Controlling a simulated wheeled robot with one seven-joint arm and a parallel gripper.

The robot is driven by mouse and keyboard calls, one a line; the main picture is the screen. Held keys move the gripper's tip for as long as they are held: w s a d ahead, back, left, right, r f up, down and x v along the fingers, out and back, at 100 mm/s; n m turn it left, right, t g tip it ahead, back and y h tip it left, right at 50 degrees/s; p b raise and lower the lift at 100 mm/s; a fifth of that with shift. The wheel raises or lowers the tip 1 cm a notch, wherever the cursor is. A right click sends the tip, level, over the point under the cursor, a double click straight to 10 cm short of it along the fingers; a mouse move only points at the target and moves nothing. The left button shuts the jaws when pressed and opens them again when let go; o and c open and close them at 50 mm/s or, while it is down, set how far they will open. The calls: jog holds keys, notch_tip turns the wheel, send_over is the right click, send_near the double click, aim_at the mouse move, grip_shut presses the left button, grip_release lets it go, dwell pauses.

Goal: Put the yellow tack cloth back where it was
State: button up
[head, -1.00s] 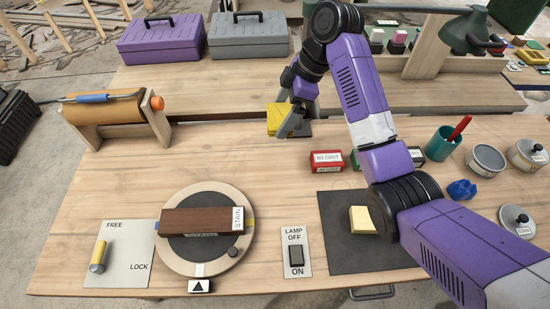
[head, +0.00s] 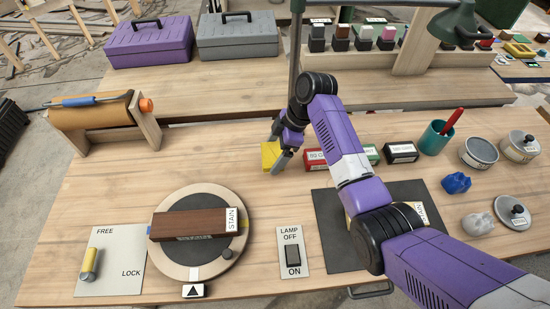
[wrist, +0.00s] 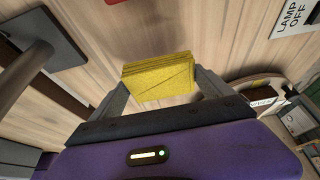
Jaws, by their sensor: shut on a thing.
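The yellow tack cloth (head: 269,155) is a folded, layered square. In the wrist view the cloth (wrist: 158,78) sits between the two fingers of my gripper (wrist: 160,88), which is shut on it. In the head view my gripper (head: 277,158) is over the middle of the workbench, left of the red grit block. Part of the cloth is hidden behind the fingers there. Whether the cloth touches the bench top cannot be told.
A red grit block (head: 315,160), green block (head: 371,154) and black block (head: 401,152) stand to the right. The lamp post (head: 297,45) rises behind my arm. The turntable (head: 180,260) with a brown block is in front. Bench left of the cloth is clear.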

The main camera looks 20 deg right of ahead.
aim_at(275, 160)
jog(key=shift+f, duration=1.8)
jog(key=shift+f, duration=0.2)
jog(key=o, duration=0.9)
jog(key=shift+r, duration=0.1)
jog(key=shift+r, duration=0.1)
jog(key=v, duration=1.2)
jog(key=shift+r+b, duration=0.1)
jog(key=shift+b, duration=0.25)
